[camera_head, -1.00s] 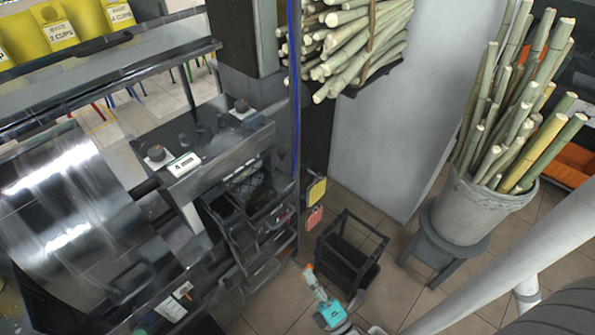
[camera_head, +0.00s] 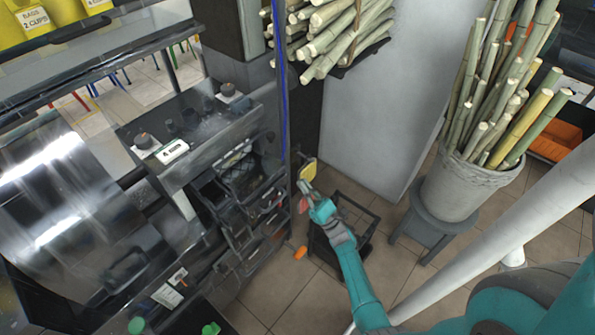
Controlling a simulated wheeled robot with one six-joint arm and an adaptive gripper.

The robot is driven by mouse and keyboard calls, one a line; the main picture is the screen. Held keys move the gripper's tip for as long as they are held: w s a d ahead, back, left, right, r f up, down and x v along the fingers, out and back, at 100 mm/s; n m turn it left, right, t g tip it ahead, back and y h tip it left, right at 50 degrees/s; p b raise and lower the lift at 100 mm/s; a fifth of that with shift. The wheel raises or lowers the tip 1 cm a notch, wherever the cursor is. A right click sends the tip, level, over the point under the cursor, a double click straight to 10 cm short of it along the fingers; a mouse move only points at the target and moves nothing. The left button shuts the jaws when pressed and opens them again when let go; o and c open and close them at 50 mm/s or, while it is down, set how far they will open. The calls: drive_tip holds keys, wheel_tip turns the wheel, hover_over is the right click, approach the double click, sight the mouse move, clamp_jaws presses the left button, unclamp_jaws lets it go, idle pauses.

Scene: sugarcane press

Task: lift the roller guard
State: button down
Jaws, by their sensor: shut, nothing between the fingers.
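A large shiny curved metal cover (camera_head: 55,200) fills the left of the view; I take it to be the roller guard. It looks lowered, and a dark handle-like part (camera_head: 125,268) shows near its lower right. My gripper (camera_head: 303,187) is at mid-picture, well to the right of the cover and apart from it. It is shut and empty. Its tips are beside a yellow pad (camera_head: 308,169) and a red pad (camera_head: 303,206) by the machine's right side; whether they touch I cannot tell. The lower left of the cover is cut off by the frame.
A control shelf (camera_head: 200,145) with dark knobs stands between cover and gripper. A black frame stand (camera_head: 345,250) is below my arm. A bucket of cane (camera_head: 465,195) on a stool stands right. An orange piece (camera_head: 300,253) lies lower.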

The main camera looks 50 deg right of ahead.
sight(288, 148)
drive_tip(key=x, duration=0.3)
drive_tip(key=s+r+x, duration=0.1)
drive_tip(key=x, duration=0.7)
drive_tip(key=shift+s+r, duration=0.1)
drive_tip(key=shift+r, duration=0.85)
drive_tip(key=shift+s+r+g, duration=0.2)
drive_tip(key=shift+r+g, duration=0.4)
drive_tip(key=shift+g, duration=0.1)
drive_tip(key=shift+w+r, duration=0.1)
drive_tip(key=shift+r, duration=1.6)
drive_tip(key=shift+w+r, duration=0.2)
drive_tip(key=shift+r, duration=0.35)
drive_tip(key=shift+w+r, duration=0.2)
drive_tip(key=shift+r, duration=0.4)
